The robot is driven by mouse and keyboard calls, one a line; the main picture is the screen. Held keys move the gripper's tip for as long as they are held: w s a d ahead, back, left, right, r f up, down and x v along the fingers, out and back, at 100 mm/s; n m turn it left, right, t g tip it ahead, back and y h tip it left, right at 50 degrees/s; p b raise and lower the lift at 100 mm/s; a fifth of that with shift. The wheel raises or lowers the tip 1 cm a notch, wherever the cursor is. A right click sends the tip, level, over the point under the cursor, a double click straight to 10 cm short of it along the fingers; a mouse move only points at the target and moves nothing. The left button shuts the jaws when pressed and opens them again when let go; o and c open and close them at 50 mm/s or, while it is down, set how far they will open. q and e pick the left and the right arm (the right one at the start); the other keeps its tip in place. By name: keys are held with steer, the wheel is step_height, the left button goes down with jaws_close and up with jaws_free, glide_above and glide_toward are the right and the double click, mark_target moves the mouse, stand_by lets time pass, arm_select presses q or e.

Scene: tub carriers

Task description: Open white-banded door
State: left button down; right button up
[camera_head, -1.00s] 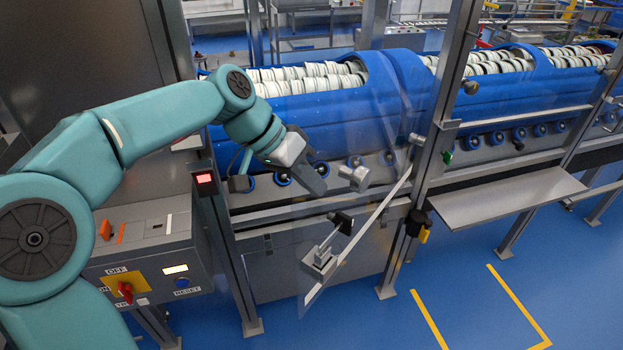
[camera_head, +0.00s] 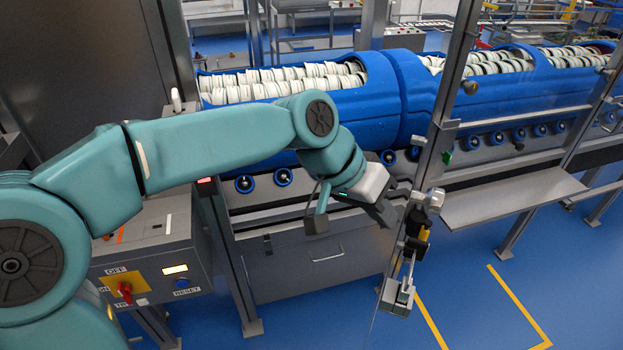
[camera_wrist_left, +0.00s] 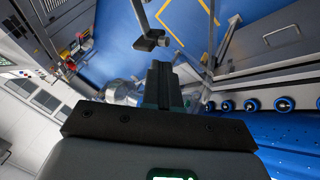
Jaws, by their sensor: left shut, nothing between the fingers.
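The clear door (camera_head: 376,318) stands swung out from the machine front and shows almost edge-on in the head view, so its white band is hard to make out. Its handle block (camera_head: 397,297) is near its free end, low and toward me. My left gripper (camera_head: 388,213) is shut and empty, on the machine side of the door, close to the hinge post. The wrist view shows the closed fingers (camera_wrist_left: 163,84) pointing out, with a dark bracket (camera_wrist_left: 152,41) just beyond them. Whether they touch the door cannot be told. My right gripper is not in view.
The blue tub conveyor (camera_head: 385,85) runs behind the opening. A steel post (camera_head: 440,120) stands right of my gripper, with a steel shelf (camera_head: 510,195) beyond it. A control box (camera_head: 150,255) stands at left. Blue floor is clear at lower right.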

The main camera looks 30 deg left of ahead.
arm_select(q)
steer(key=w+d+p, duration=0.3)
steer(key=w+d, duration=0.1)
steer(key=d, duration=1.1)
steer(key=shift+w+d+p, duration=0.2)
steer(key=shift+d+p, duration=0.15)
steer(key=shift+p, duration=0.05)
